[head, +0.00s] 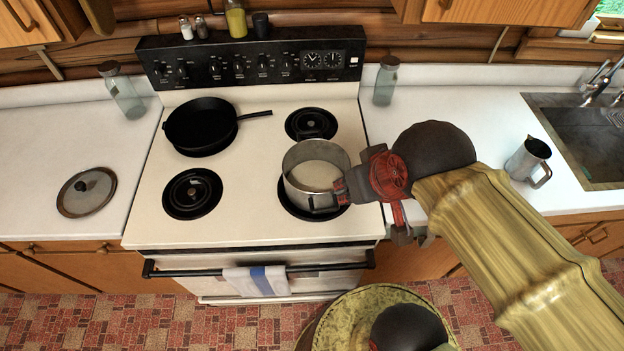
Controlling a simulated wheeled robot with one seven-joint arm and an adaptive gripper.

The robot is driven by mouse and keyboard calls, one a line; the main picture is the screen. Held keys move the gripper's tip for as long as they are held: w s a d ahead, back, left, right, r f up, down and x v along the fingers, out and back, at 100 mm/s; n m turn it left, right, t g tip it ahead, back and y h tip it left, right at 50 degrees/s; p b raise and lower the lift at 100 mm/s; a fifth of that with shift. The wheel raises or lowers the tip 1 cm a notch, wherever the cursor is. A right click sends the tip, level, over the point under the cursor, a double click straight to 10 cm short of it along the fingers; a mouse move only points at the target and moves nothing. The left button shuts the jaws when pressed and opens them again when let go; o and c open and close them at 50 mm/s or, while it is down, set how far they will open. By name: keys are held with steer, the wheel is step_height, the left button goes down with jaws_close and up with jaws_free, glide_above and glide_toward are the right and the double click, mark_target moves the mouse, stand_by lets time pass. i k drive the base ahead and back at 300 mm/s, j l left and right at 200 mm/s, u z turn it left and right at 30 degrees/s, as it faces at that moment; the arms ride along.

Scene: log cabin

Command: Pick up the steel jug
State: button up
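The steel jug (528,158) stands upright on the white counter at the right, just left of the sink. It is a grey metal jug with a dark opening and its handle on the lower right side. My gripper (371,212) is well to the left of the jug, over the right front of the stove. Its fingers are spread apart, one beside the steel pot and one lower near the counter's edge. I see nothing between them. My arm reaches in from the lower right, in front of part of the counter between gripper and jug.
A steel pot (312,172) sits on the front right burner, overlapped by my gripper in the picture. A black frying pan (202,126) is on the back left burner. Glass bottles stand left (123,95) and right (386,82) of the stove. The sink (590,135) lies right of the jug.

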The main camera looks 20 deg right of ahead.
mark_target(533, 153)
steer(key=z, duration=1.6)
steer(key=u, duration=1.1)
steer(key=k+j+z, duration=0.1)
steer(key=z, duration=1.4)
steer(key=i+l+z, duration=0.1)
steer(key=i+l, duration=0.3)
steer(key=i, duration=0.05)
